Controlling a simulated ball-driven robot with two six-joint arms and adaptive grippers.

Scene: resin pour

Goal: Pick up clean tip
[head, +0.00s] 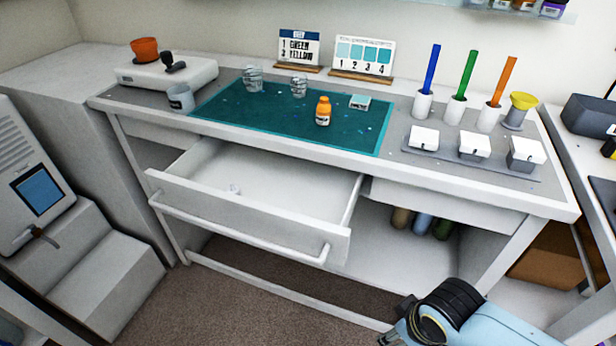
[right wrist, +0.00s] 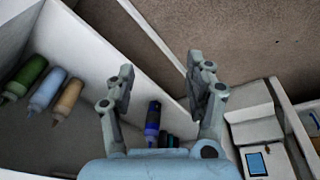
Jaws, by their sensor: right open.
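I cannot make out a clean tip for certain. My right gripper (head: 392,336) is at the lower edge of the head view, in front of the bench and right of the drawer, mostly cut off by the frame. In the right wrist view my right gripper (right wrist: 160,75) is open with nothing between its fingertips. A dark blue bottle (right wrist: 152,122) shows beyond the gap between the fingers, apart from them. My left gripper is out of view.
The bench top carries a teal mat (head: 245,125), an orange bottle (head: 323,112), clear cups and white lidded boxes (head: 473,146). Green (right wrist: 25,76), light blue and tan bottles lie on the lower shelf (head: 385,255). The pulled-out drawer juts over the open carpet (head: 240,305).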

